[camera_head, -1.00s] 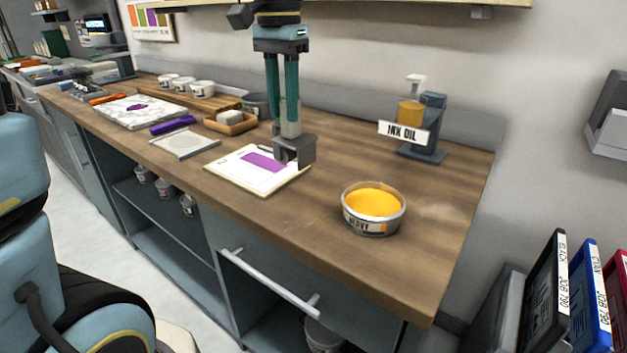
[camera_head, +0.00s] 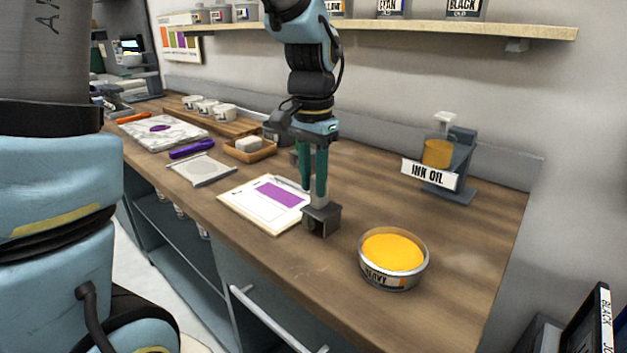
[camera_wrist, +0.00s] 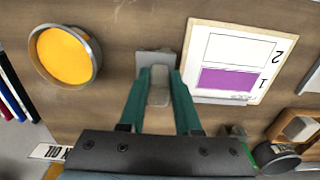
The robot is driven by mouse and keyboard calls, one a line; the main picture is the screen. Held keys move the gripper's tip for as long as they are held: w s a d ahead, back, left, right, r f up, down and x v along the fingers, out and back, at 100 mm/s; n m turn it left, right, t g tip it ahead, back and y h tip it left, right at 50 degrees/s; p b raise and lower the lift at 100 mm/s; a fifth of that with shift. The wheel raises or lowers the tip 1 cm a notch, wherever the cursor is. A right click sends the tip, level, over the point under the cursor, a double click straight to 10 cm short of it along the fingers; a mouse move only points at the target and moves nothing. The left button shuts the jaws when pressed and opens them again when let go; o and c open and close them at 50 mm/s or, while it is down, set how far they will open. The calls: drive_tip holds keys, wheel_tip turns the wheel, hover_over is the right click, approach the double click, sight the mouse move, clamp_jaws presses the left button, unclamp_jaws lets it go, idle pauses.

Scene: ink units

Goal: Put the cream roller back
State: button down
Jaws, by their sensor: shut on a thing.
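My gripper (camera_head: 313,178), with green fingers, is shut on a grey block-shaped tool (camera_head: 322,219) with a pale upright handle. In the wrist view, its pale handle (camera_wrist: 159,85) sits between the fingers. The tool is upright, just off the right edge of a printed card (camera_head: 240,206); whether it touches the table cannot be told. No roller is plainly cream in colour, and I cannot tell whether the held tool is the roller. A purple roller-like thing (camera_head: 192,149) lies farther left, behind a pale flat plate (camera_head: 202,169).
An open tin of yellow ink (camera_head: 393,254) stands to the right of the tool. The ink oil stand (camera_head: 448,170) is at the back right. A wooden tray (camera_head: 250,150) with a pale block is behind the card.

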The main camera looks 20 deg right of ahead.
drive_tip(key=shift+f, duration=0.3)
drive_tip(key=shift+s+a+f+b, duration=0.15)
drive_tip(key=shift+f+b, duration=0.2)
drive_tip(key=shift+f, duration=0.35)
drive_tip(key=c, duration=1)
unclamp_jaws()
drive_tip(key=shift+f, duration=0.1)
drive_tip(key=shift+o, duration=2)
drive_tip(key=shift+r, duration=0.2)
